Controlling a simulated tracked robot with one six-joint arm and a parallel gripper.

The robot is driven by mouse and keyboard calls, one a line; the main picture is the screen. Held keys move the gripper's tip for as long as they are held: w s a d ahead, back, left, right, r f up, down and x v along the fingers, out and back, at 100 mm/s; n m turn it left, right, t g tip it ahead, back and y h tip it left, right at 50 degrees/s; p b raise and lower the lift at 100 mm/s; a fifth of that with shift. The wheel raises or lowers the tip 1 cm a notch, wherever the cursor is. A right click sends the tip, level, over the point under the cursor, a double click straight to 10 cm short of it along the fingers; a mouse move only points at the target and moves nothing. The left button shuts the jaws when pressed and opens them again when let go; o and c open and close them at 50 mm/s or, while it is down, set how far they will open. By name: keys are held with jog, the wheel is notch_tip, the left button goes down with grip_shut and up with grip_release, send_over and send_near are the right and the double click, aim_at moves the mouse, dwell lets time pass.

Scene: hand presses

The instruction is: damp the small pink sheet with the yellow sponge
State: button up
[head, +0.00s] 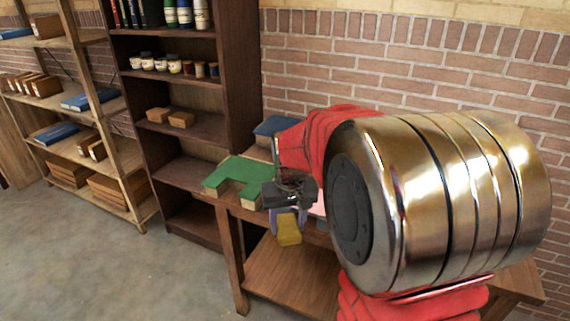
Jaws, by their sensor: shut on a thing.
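My gripper (289,218) is shut on the yellow sponge (289,232). The sponge hangs below the fingers and shows in front of the table's front edge; its height above the table is hard to judge. A small patch of pale pink (319,208) shows just right of my gripper and may be the small pink sheet. My large metal arm joint hides most of that area, so I cannot tell the sheet's outline. The sponge appears apart from the pink patch.
A green-topped block (240,178) sits at the left end of the wooden table (228,204), with a blue-topped thing (275,127) behind it. A dark bookcase (243,80) and a lighter shelf rack (90,60) stand left. The floor (130,270) at front left is clear.

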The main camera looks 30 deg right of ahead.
jog(key=w+a+f+n, duration=0.1)
jog(key=w+a+f, duration=0.2)
jog(key=a, duration=0.3)
jog(key=w+a+f+n, duration=0.2)
jog(key=w+a+f, duration=0.2)
jog(key=w+a, duration=0.2)
jog(key=shift+a+y, duration=0.3)
jog(key=shift+a, duration=0.5)
jog(key=shift+s+f, duration=0.1)
